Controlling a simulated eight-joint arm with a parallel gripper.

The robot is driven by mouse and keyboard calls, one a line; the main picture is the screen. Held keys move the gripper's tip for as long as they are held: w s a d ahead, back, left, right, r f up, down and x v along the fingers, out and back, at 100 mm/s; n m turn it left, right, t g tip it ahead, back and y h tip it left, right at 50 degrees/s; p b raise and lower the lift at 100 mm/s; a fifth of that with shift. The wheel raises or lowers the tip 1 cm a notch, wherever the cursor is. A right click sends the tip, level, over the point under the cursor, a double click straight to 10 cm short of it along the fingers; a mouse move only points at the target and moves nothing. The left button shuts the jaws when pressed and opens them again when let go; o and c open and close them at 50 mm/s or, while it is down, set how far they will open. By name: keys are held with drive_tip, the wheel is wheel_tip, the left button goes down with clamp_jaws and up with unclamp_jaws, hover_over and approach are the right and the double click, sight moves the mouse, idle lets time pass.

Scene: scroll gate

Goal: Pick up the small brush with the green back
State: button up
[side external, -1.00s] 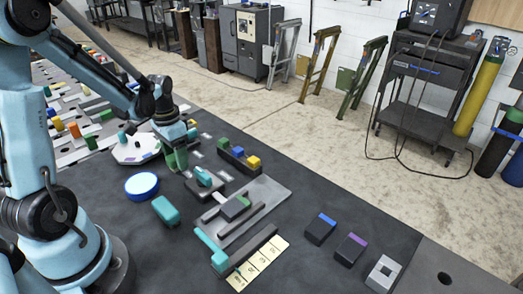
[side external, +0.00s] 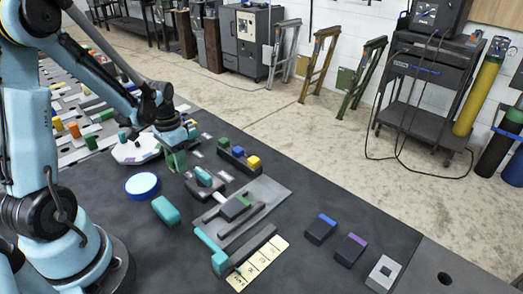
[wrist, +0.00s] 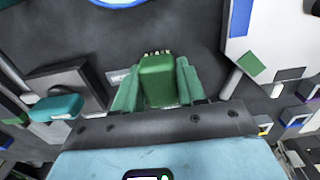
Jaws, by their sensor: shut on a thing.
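The small brush with the green back (wrist: 158,82) is between the two green finger pads of my gripper (wrist: 156,88) in the wrist view. The pads press on both sides of its back, and pale bristles show at its far end. In the side view my gripper (side external: 176,160) points down over the dark table, between the white plate and the grey fixtures. There the brush is hard to tell apart from the green fingers. I cannot tell whether it clears the table.
A white plate (side external: 128,152) lies just left of my gripper, with a blue round disc (side external: 141,185) nearer. A teal block (side external: 165,210), a grey slotted fixture (side external: 277,198) and a rack of coloured blocks (side external: 238,158) are to the front and right.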

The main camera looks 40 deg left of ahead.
drive_tip(key=shift+r, duration=0.15)
drive_tip(key=shift+r, duration=0.6)
wheel_tip(320, 180, up, 3)
drive_tip(key=shift+f, duration=0.15)
drive_tip(key=d+r, duration=0.2)
drive_tip(key=d, duration=0.2)
drive_tip(key=d+r, duration=0.2)
drive_tip(key=d, duration=0.1)
drive_tip(key=d+r, duration=0.2)
drive_tip(key=d, duration=0.2)
drive_tip(key=shift+s+d+r, duration=0.1)
drive_tip(key=shift+d+r, duration=0.25)
drive_tip(key=shift+r, duration=0.05)
